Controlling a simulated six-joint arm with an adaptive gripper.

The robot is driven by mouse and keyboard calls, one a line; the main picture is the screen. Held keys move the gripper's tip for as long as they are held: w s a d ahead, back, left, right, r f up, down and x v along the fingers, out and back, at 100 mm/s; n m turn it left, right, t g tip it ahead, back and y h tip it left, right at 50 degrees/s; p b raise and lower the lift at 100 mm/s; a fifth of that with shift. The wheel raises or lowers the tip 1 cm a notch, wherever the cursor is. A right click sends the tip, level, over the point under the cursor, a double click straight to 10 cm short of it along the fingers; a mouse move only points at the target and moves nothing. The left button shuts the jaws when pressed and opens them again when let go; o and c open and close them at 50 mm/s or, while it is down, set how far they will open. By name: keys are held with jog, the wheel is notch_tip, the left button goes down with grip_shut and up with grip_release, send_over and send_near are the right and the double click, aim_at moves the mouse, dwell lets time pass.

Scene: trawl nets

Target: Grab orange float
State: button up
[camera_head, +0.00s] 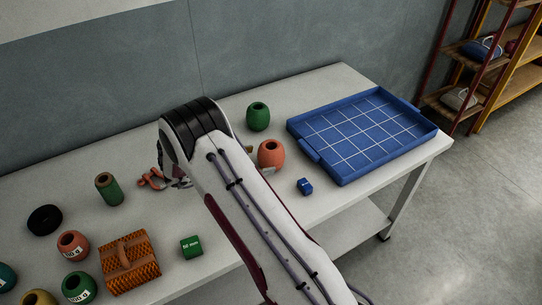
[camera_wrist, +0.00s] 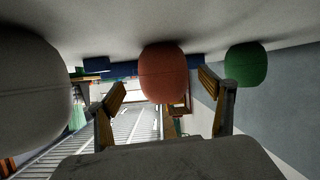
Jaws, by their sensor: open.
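In the wrist view the orange float (camera_wrist: 163,72) shows centrally, lined up between the two fingertips of my gripper (camera_wrist: 163,88). The wrist picture is upside down, with the table top uppermost. My gripper is open and holds nothing. I cannot tell how far the float is from the fingertips.
A green float (camera_head: 257,117) stands behind the orange one, and a blue cube (camera_head: 305,186) in front. A blue gridded tray (camera_head: 360,135) lies right. A pale float (camera_wrist: 32,90) is close at left in the wrist view. Another orange float (camera_head: 73,245) stands front left.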

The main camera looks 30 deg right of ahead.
dwell(0.3)
jog(key=shift+w+x, duration=0.15)
jog(key=shift+x, duration=1.15)
jog(key=shift+w+x, duration=0.1)
jog(key=shift+x, duration=1.25)
jog(key=shift+r, duration=0.2)
jog(key=c, duration=1.3)
